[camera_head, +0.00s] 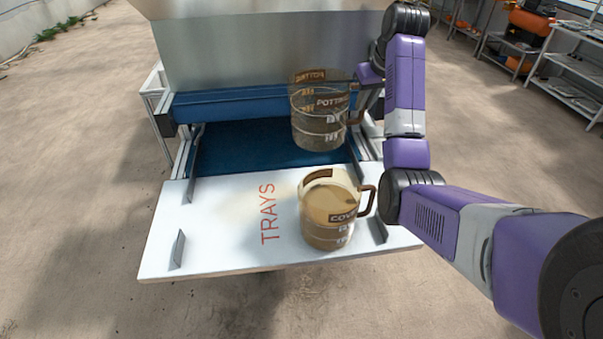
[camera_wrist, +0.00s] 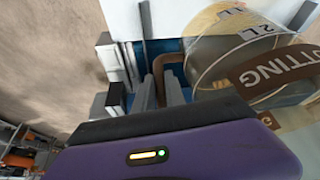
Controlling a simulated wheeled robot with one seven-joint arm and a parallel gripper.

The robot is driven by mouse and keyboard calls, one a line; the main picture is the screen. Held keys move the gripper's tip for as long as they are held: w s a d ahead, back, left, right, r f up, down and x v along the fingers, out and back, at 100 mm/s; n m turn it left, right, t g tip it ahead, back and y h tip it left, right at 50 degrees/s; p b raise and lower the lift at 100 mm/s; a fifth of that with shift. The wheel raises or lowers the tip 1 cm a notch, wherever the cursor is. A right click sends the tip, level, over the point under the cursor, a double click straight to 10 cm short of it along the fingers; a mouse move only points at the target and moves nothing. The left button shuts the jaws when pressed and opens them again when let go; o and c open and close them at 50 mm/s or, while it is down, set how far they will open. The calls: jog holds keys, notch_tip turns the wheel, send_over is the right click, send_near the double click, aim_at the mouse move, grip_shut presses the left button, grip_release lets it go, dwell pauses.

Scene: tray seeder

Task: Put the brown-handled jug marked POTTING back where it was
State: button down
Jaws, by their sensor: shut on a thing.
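The brown-handled jug marked POTTING (camera_head: 319,125) is see-through and hangs upright in the air above the blue belt. It looks empty. Its handle points right, towards my arm. In the wrist view the same jug (camera_wrist: 262,75) fills the right side. My gripper (camera_wrist: 165,88) is shut on its brown handle. In the head view the fingers are mostly hidden behind the handle and my wrist. A second brown-handled jug, with a label starting COV (camera_head: 328,215), stands on the white TRAYS board and holds tan material. The two jugs are apart.
The white board (camera_head: 210,225) marked TRAYS has free room on its left half, with small upright guides near its edges. The blue belt (camera_head: 250,150) runs behind it, under a blue bar and a metal hopper (camera_head: 265,50). Shelves (camera_head: 570,65) stand far right.

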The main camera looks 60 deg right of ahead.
notch_tip(320, 180, down, 20)
jog(key=p, duration=0.2)
jog(key=shift+w, duration=0.15)
dwell(0.4)
jog(key=c, duration=1.4)
grip_release()
jog(key=shift+f, duration=0.1)
jog(key=v, duration=1.2)
